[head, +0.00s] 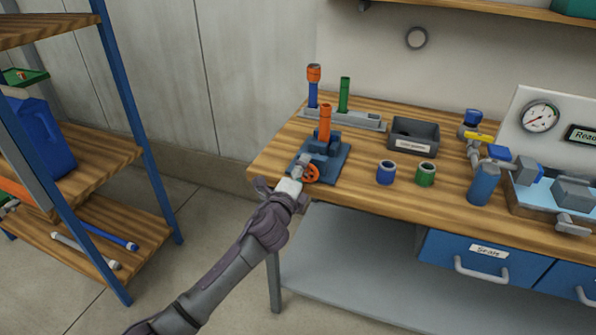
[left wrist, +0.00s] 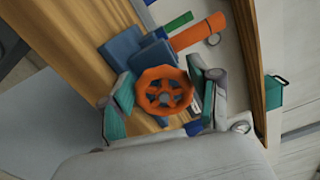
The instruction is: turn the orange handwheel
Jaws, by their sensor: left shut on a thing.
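The orange handwheel (head: 311,173) sits on the front of a blue vise-like fixture (head: 333,163) at the left front of the wooden bench. An orange cylinder (head: 324,122) stands upright in that fixture. My left gripper (head: 299,172) is at the handwheel and partly covers it in the head view. In the left wrist view the spoked handwheel (left wrist: 163,91) lies between the two teal-padded fingers (left wrist: 160,95), one on each side of its rim. The left gripper is shut on the handwheel. My right gripper is not in view.
Behind the fixture, a grey rack (head: 351,119) holds coloured tubes. A dark bin (head: 413,138), a blue cup (head: 386,172) and a green cup (head: 426,173) stand to the right. Blue-framed shelving (head: 140,130) stands at the left, with open floor between it and the bench.

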